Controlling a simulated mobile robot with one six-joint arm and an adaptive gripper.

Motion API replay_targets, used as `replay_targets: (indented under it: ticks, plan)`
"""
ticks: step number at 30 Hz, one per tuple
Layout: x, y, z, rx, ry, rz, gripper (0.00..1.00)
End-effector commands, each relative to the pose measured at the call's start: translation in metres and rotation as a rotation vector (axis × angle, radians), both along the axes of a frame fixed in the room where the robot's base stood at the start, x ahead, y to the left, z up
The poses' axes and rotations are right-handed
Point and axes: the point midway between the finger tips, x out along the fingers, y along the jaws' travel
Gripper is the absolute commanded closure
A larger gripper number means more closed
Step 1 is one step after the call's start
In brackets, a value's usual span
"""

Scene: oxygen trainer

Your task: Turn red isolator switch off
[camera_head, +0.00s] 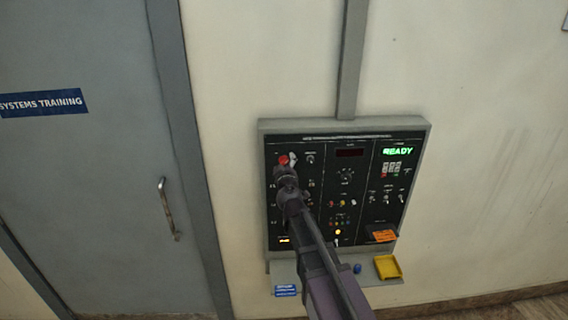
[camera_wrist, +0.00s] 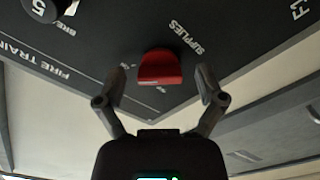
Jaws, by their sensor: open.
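The red isolator switch (camera_head: 283,160) is at the upper left of the black trainer panel (camera_head: 318,158) in the head view. In the wrist view the red switch (camera_wrist: 160,69) is a red knob under the lettering "SUPPLIES". My gripper (camera_wrist: 157,83) is open, with one finger on each side of the knob in that view. A gap shows between each finger and the knob. In the head view my gripper (camera_head: 287,167) is at the upper left of the panel, and my arm hides part of the left and middle sections.
A lit green "READY" display (camera_head: 398,151) is at the panel's upper right. A yellow tray (camera_head: 388,268) and a blue knob (camera_head: 357,268) are at the ledge below. A black dial (camera_wrist: 42,8) is at the wrist view's upper left. A grey door (camera_head: 90,200) stands left.

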Motion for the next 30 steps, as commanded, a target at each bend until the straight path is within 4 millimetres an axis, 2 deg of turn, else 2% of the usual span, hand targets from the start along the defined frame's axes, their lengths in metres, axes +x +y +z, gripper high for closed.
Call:
replay_targets:
  ticks: [3, 4, 12, 23, 30]
  plan:
    - [-0.0001, 0.0, 0.0, 0.0, 0.0, 0.0, 0.11]
    - [-0.0001, 0.0, 0.0, 0.0, 0.0, 0.0, 0.14]
    - [0.0, 0.0001, 0.0, 0.0, 0.0, 0.0, 0.94]
    - [0.0002, 0.0005, 0.0001, -0.024, -0.001, 0.0, 0.94]
    - [0.0, 0.0017, 0.0001, -0.119, -0.004, 0.001, 0.94]
